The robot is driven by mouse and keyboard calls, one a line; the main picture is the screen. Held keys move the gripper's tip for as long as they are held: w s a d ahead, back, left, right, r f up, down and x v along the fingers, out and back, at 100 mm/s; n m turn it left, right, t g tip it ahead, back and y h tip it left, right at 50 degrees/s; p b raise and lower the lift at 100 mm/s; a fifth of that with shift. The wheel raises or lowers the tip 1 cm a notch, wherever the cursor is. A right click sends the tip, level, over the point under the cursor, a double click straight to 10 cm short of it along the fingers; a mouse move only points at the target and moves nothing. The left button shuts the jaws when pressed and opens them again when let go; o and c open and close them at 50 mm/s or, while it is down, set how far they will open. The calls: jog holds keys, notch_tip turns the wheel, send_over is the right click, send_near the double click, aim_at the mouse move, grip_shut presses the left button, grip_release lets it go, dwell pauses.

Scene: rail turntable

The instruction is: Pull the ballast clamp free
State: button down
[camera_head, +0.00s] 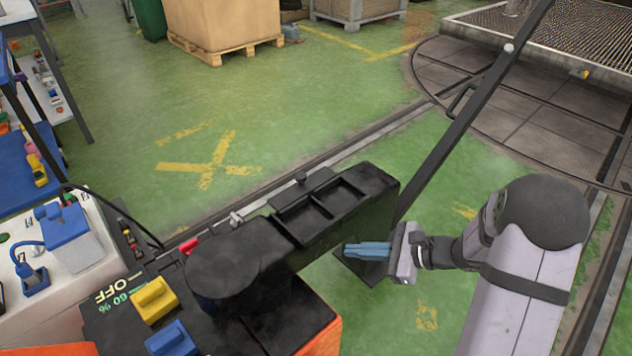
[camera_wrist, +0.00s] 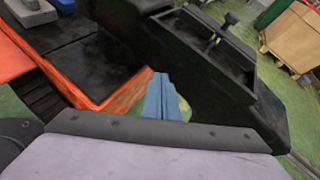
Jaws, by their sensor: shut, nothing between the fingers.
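My gripper (camera_head: 350,250) has blue fingers, shut together and empty. It points left, beside the black beam (camera_head: 352,205) with a two-compartment tray on top. In the wrist view the shut fingers (camera_wrist: 161,92) point at the gap between the black beam (camera_wrist: 205,75) and an orange-edged black console (camera_wrist: 88,62). I cannot tell which part is the ballast clamp. A small red piece (camera_head: 190,245) and a small grey fitting (camera_head: 236,217) show behind the beam, too small to identify.
The console carries a yellow block (camera_head: 154,299) and a blue block (camera_head: 171,340). A long dark pole (camera_head: 462,118) rises right of the beam. A turntable (camera_head: 500,95) and rails lie behind. A carton on a pallet (camera_head: 223,28) stands far off. Green floor is open at upper left.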

jog(key=w+r+m+t+y, duration=0.1)
jog(key=w+r+m+t, duration=0.3)
jog(key=w+r, duration=0.3)
notch_tip(320, 180, up, 2)
jog(key=shift+d+r+m+t+y, duration=0.1)
jog(key=shift+d+m+t+y, duration=0.25)
jog(key=shift+m, duration=0.45)
jog(key=shift+w+a, duration=0.1)
jog(key=shift+a, duration=0.05)
jog(key=b, duration=0.2)
send_near(305, 178)
jog(key=x, duration=0.5)
jog(key=shift+w+a, duration=0.45)
jog(key=shift+a, duration=0.1)
